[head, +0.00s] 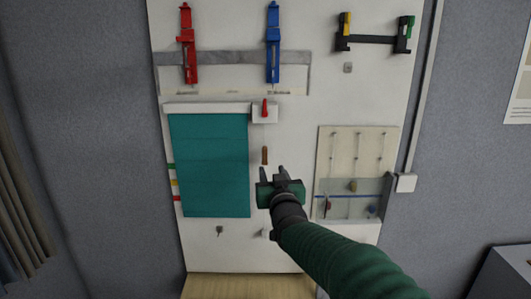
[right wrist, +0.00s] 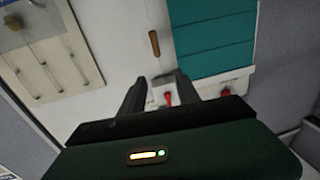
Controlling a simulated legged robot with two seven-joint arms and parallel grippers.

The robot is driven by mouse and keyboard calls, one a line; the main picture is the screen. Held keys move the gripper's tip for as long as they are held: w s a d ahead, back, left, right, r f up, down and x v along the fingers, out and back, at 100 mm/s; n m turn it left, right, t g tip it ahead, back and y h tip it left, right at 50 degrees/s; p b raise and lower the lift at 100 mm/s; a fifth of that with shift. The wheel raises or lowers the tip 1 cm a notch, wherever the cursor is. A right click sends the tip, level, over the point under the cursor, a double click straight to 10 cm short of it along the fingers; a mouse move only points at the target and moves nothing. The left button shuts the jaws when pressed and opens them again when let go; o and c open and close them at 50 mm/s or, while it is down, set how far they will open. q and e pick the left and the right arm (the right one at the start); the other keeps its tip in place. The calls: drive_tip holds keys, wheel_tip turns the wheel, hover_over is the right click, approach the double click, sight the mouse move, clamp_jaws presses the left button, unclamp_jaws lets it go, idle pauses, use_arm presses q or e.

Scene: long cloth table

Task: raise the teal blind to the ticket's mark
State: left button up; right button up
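The teal blind (head: 210,165) hangs lowered from a white headrail (head: 207,107) on the wall panel; part of it also shows in the right wrist view (right wrist: 209,45). Green (head: 171,167), yellow (head: 174,183) and red (head: 177,198) marks line its left edge. A white box with a red lever (head: 265,108) is at the headrail's right end; the lever also shows in the wrist view (right wrist: 167,98). A brown wooden handle (head: 264,155) is below the box. My right gripper (head: 273,172) is open and empty, just below the handle in the picture. I cannot make out a ticket. My left gripper is out of view.
Red (head: 188,45) and blue (head: 273,42) clamp-like fixtures and a black bar (head: 372,39) are above. A pegboard (head: 358,150) with a clear tray is at the right. Small hooks (head: 219,230) sit below the blind. A wooden surface (head: 245,286) is at the bottom.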

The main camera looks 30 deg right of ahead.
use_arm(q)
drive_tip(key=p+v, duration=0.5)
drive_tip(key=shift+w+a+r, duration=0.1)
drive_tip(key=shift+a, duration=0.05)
use_arm(e)
drive_tip(key=d+v, duration=0.1)
drive_tip(key=v, duration=1.5)
drive_tip(key=shift+s+f, duration=0.35)
drive_tip(key=shift+s, duration=0.15)
drive_tip(key=shift+a, duration=0.1)
